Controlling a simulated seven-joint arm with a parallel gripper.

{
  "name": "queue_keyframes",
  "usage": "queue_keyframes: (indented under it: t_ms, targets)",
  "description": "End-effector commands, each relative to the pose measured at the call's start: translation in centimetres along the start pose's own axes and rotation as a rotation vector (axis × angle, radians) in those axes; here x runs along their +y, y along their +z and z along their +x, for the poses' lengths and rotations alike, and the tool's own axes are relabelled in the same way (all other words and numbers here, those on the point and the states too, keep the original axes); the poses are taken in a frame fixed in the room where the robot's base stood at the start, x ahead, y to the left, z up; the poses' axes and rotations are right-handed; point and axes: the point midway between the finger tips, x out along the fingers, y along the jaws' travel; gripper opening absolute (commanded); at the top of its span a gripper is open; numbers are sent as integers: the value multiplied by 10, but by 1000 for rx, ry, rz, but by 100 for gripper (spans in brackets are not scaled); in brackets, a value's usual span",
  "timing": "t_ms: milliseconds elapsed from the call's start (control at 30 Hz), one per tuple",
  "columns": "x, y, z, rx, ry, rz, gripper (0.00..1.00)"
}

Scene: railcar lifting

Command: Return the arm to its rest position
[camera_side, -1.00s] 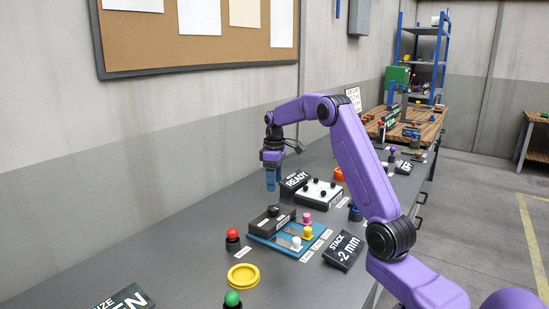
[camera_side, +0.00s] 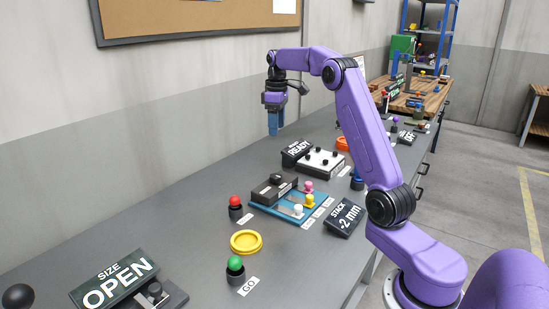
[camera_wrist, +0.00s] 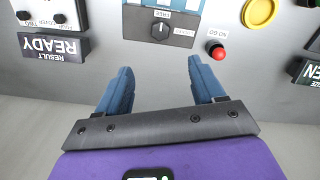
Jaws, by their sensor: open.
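My gripper (camera_side: 275,124) hangs from my purple arm with its blue fingers pointing down, above the grey bench near the wall side. In the wrist view its two blue fingers (camera_wrist: 163,92) are spread apart with nothing between them. Below and beyond them lies the bare bench top. The gripper is apart from all the things on the bench.
On the bench are a READY sign (camera_side: 297,152), a white panel with black knobs (camera_side: 322,163), a blue tray (camera_side: 270,208) with a black knob box, a "-2 mm" sign (camera_side: 344,217), a red button (camera_side: 235,201), a yellow ring (camera_side: 246,242), a green button (camera_side: 235,264) and an OPEN sign (camera_side: 115,279).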

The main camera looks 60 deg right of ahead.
Motion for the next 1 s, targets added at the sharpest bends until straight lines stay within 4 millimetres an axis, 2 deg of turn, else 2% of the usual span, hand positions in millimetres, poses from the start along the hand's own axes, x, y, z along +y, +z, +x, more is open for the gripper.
queue_keyframes:
  t_ms: [133, 267, 400, 567, 767, 1000]
  targets:
    - [-6, -3, 0, 1, 0, -8, 68]
    - [-35, -14, -2, 1, 0, -48, 68]
    - [-92, -28, -2, 4, 2, -118, 68]
    - [-162, -30, 1, 7, 2, -203, 68]
    - [-243, -9, 7, 11, 2, -306, 68]
    - [-324, 42, 19, 17, -1, -432, 68]
